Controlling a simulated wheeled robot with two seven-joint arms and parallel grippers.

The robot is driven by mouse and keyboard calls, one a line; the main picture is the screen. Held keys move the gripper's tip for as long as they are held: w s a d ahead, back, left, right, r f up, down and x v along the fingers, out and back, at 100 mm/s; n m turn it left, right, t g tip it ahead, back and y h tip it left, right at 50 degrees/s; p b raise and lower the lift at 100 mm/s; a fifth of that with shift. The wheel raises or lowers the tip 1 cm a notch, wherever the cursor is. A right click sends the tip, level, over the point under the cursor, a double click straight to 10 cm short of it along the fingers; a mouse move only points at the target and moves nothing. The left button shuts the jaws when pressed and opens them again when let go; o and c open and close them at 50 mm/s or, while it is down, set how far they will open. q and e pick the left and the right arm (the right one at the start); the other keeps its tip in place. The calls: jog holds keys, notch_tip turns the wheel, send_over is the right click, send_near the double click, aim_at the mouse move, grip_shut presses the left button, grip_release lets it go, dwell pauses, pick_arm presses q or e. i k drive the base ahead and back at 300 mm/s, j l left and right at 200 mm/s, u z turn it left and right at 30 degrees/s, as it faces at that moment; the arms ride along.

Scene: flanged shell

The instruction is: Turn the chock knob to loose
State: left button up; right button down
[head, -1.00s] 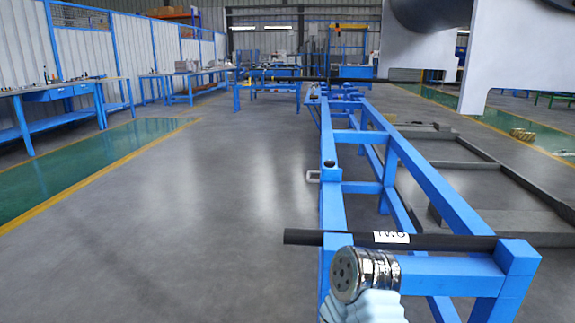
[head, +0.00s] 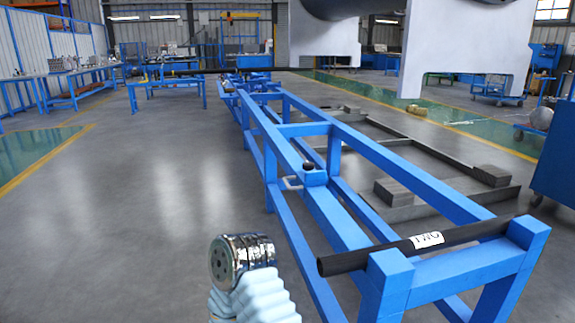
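A small black round knob (head: 308,165) stands on a blue block on the long blue frame (head: 345,222), in the middle of the head view. It looks like the chock knob, but it is too small to tell how it is turned. A small pale handle (head: 291,183) sticks out from the frame just left of it. Part of my own arm, a silver joint with a pale blue ribbed sleeve, shows at the bottom, apart from the knob. I cannot tell which arm it is. No gripper fingers show in the view.
A black bar (head: 376,258) with a white label lies across the frame's near end. Large white plates (head: 466,52) with a dark cylinder (head: 338,8) are beyond, at upper right. A blue cabinet (head: 558,150) stands at the right edge. The grey floor (head: 140,215) left of the frame is clear.

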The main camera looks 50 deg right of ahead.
aim_at(308, 167)
jog(key=i+z, duration=0.3)
jog(key=i, duration=0.2)
jog(key=i+j+z, duration=0.3)
jog(key=i, duration=0.25)
jog(key=i+j+z, duration=0.2)
jog(key=i, duration=0.4)
jog(key=i+j+z, duration=0.1)
jog(key=i+z, duration=0.15)
jog(key=i, duration=0.35)
